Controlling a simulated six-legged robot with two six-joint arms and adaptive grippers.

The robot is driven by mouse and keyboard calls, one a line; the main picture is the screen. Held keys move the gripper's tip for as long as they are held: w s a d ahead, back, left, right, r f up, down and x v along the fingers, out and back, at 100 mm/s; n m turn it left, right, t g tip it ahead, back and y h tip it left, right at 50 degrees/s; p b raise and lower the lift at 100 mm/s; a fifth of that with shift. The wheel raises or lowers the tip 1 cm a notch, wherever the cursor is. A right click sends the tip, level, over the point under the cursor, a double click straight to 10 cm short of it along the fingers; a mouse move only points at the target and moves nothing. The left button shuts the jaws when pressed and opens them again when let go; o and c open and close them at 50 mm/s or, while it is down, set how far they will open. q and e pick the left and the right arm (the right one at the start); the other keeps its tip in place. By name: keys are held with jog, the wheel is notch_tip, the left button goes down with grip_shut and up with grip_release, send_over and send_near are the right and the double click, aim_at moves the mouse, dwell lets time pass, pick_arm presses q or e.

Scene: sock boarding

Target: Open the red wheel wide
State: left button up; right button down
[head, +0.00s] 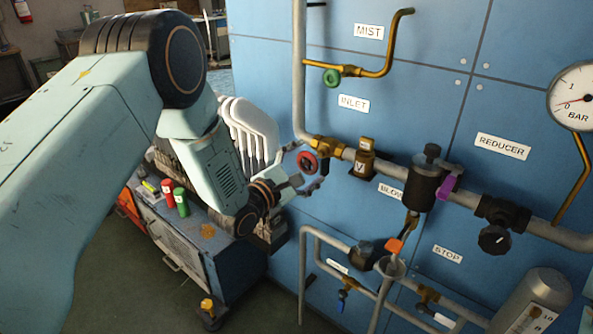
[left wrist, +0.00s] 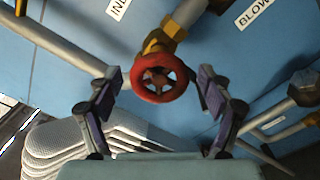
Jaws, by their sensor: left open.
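The red wheel (head: 307,162) is a small spoked handwheel on a brass valve (head: 327,147) of the grey pipe, below the INLET label. In the left wrist view the red wheel (left wrist: 159,78) sits in the upper middle, facing the camera. My left gripper (head: 312,178) comes in from the left in the head view, its fingers near the wheel. In the left wrist view the left gripper's (left wrist: 158,82) fingers are spread, one on each side of the wheel, with a gap to its rim on the left; on the right the gap is small. My right gripper does not show.
A green wheel (head: 331,77) sits on the brass MIST branch above. White sock boards (head: 250,130) and a blue cart (head: 185,240) are behind my left arm.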

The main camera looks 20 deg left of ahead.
pick_arm(q)
jog(key=v, duration=1.1)
jog(key=shift+s, duration=0.35)
jog(key=shift+r, duration=0.1)
jog(key=x, duration=1.2)
jog(key=shift+w, duration=0.1)
jog(key=shift+a, duration=0.1)
